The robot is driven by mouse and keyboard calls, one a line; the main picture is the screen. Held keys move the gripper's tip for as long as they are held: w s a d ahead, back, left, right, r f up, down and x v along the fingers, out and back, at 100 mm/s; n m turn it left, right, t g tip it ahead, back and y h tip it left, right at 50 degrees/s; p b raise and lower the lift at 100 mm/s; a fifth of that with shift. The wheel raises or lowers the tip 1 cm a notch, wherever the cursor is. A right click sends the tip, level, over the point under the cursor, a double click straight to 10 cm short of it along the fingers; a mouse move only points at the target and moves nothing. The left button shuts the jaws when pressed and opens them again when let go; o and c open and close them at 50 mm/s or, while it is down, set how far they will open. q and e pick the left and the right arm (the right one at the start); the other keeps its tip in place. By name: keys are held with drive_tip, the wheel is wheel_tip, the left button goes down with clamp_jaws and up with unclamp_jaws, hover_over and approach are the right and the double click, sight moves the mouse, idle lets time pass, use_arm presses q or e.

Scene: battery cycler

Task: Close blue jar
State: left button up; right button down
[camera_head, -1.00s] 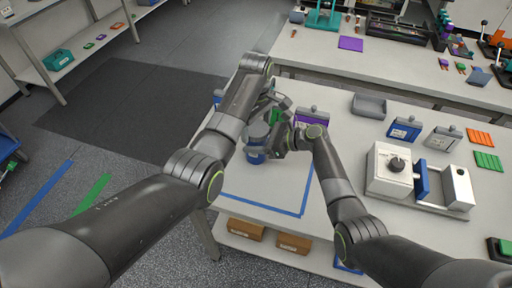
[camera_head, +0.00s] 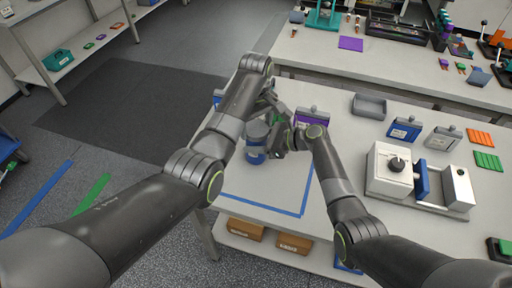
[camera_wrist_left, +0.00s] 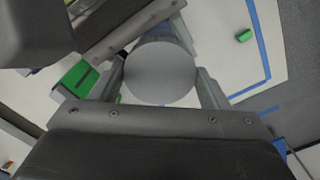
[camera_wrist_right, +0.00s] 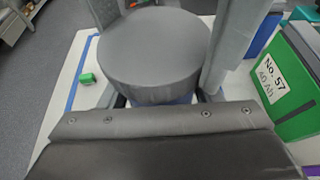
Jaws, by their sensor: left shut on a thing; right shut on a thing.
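The blue jar (camera_head: 255,157) stands upright on the near left part of the white table, with a round grey lid (camera_head: 257,131) on top. In the left wrist view the lid (camera_wrist_left: 160,72) fills the space between the fingers of my left gripper (camera_wrist_left: 162,88), which is shut on it from above. My right gripper (camera_head: 284,138) comes in from the right side, shut on the jar. In the right wrist view the lid (camera_wrist_right: 155,45) covers most of the jar, and only a blue strip shows below it. The exact finger contacts and the lid seam are hidden.
Blue tape (camera_head: 262,204) marks an area around the jar. A purple battery box (camera_head: 309,117), a grey tray (camera_head: 369,105) and a white press-like device (camera_head: 393,174) stand farther right. The table front is clear.

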use_arm(q)
drive_tip(key=o, duration=1.1)
drive_tip(key=shift+r, duration=2.3)
drive_tip(key=shift+c, duration=0.4)
drive_tip(key=shift+r+n, duration=1.7)
